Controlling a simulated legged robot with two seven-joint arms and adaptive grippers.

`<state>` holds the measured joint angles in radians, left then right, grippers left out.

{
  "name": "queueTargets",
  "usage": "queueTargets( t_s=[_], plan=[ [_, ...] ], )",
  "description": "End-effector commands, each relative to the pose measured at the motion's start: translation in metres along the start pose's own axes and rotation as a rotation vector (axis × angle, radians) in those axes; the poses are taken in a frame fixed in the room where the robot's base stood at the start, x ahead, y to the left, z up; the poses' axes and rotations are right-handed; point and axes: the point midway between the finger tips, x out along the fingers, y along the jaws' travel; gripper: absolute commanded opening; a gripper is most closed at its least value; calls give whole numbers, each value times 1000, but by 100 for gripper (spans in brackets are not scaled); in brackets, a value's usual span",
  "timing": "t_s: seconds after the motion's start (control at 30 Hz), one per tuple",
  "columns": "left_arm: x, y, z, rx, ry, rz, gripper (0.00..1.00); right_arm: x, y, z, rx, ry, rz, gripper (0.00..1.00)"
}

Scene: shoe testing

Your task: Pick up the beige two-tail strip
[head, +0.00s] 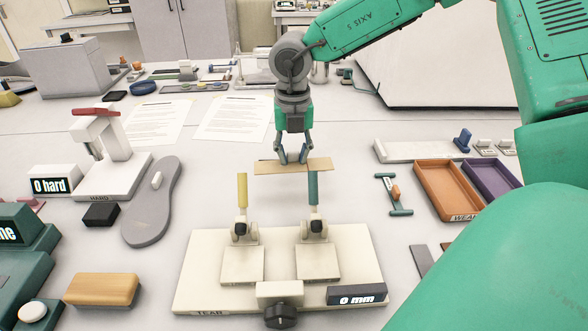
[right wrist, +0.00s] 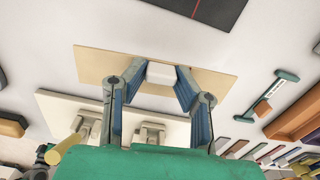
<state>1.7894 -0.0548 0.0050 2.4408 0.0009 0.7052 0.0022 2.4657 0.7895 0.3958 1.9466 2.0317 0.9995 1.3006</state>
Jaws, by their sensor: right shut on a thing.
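The beige strip (head: 265,168) is a flat, thin piece held roughly level above the far side of the tear stand. My right gripper (head: 293,157) comes down from above and is shut at the strip's middle. In the right wrist view the strip (right wrist: 100,66) spreads out to both sides of the fingers (right wrist: 160,80), which close on a small whitish block (right wrist: 160,73) at its middle. The strip's tails cannot be told apart clearly. My left gripper is not in view.
The cream tear stand (head: 200,290) has two clamps with a yellow handle (head: 242,190) and a teal handle (head: 313,188), and a "0 mm" display (head: 357,295). A grey sole (head: 150,215) lies left. An orange tray (head: 447,190) and a purple tray (head: 492,179) stand right.

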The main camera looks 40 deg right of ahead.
Motion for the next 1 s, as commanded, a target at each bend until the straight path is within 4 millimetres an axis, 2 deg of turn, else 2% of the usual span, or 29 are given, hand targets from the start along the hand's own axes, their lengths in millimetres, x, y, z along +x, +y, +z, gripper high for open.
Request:
queueTargets(
  t_s=[0.03,0.1,0.23,1.0],
  plan=[
    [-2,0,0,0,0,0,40,-11,1,0,-1,-4,2,5],
    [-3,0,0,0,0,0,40,-21,2,0,-1,-3,1,5],
    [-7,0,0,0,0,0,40,-34,0,1,-2,-1,1,5],
    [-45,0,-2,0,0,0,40,-68,0,0,-1,1,-1,5]
  ],
)
